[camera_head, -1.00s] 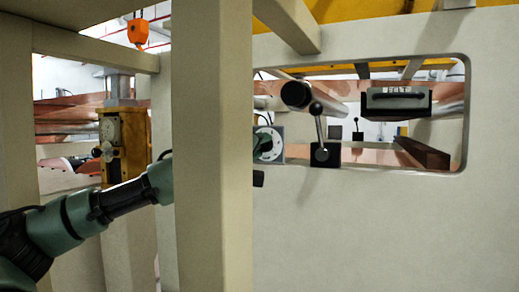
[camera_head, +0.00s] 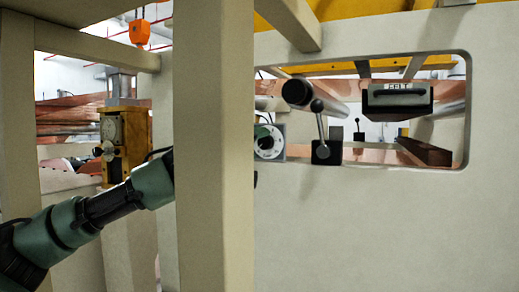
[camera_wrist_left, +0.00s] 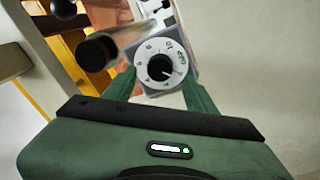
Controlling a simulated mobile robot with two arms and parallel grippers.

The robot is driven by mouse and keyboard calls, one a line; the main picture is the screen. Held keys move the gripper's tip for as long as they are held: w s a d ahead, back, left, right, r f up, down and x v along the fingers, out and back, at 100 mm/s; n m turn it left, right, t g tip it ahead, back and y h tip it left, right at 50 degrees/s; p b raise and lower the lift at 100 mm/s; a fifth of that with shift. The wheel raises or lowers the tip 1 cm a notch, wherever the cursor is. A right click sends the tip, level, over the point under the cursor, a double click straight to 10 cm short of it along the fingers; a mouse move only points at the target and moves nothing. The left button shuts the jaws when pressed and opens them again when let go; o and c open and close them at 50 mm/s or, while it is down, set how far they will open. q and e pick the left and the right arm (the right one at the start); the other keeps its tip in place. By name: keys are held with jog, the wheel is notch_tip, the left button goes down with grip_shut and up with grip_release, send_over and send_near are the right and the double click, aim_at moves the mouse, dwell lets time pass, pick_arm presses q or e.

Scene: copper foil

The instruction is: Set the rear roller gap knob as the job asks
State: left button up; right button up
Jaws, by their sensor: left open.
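A black round knob (camera_wrist_left: 160,68) sits at the centre of a white numbered dial (camera_wrist_left: 145,52), with "GAP" printed on its rim. A pale pointer mark on the knob faces lower right in the left wrist view. The dial also shows in the head view, in the panel window just right of the post (camera_head: 268,142). My left gripper (camera_wrist_left: 158,82) is open, its green fingers on either side of the dial's lower part. Contact with the knob cannot be told. In the head view the post hides most of this gripper. My right gripper is out of view.
A beige post (camera_head: 213,150) stands in front of my left wrist. A black ball-topped lever (camera_head: 320,130) and a dark-ended cylinder (camera_head: 297,92) are close right of the dial. A FELT box (camera_head: 397,100) is further right.

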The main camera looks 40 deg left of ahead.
pick_arm(q)
jog(key=b+v, duration=0.1)
jog(key=v, duration=0.3)
jog(key=shift+s+d, duration=0.1)
jog(key=shift+s, duration=0.25)
